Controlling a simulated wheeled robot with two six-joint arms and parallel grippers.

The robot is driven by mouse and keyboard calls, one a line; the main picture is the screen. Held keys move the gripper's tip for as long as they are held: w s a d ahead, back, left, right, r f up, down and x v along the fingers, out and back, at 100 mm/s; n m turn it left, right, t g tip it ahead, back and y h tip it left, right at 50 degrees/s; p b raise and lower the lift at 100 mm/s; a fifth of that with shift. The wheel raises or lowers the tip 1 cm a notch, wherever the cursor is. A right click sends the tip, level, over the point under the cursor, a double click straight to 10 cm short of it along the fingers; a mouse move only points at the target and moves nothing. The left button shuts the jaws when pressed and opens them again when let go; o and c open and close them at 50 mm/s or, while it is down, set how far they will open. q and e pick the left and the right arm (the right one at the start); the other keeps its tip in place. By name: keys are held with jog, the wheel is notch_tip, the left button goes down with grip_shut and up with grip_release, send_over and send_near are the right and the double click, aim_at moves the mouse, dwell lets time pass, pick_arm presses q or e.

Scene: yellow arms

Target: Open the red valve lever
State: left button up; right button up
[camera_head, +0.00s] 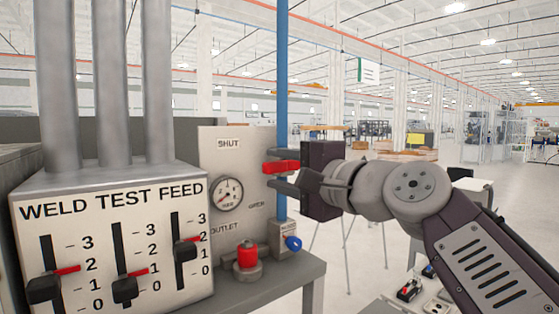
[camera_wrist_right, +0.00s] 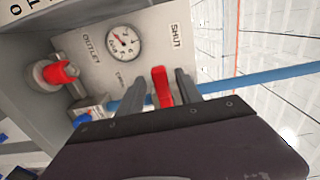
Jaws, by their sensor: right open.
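The red valve lever (camera_head: 284,167) sits on the blue vertical pipe (camera_head: 282,90) beside the panel in the head view. It points roughly sideways, toward my right gripper (camera_head: 273,169). My right gripper is open, with its fingers one above and one below the lever. The right wrist view shows the red lever (camera_wrist_right: 162,86) between the two spread fingers of my right gripper (camera_wrist_right: 160,92). It is nearer the finger on the right there, and contact cannot be told. The panel (camera_head: 225,160) reads SHUT at the top and OPEN lower right. My left gripper is out of view.
A round gauge (camera_head: 229,194) is on the panel. A red knob (camera_head: 247,254) and a blue knob (camera_head: 293,243) sit below it, near the grey bench edge (camera_head: 270,287). The WELD TEST FEED box (camera_head: 110,230) with sliders stands left.

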jog(key=shift+s+d, duration=0.1)
jog(key=shift+d, duration=0.05)
jog(key=shift+s+d, duration=0.15)
jog(key=c, duration=0.4)
jog(key=shift+d, duration=0.1)
grip_shut()
jog(key=shift+s, duration=0.1)
dwell(0.5)
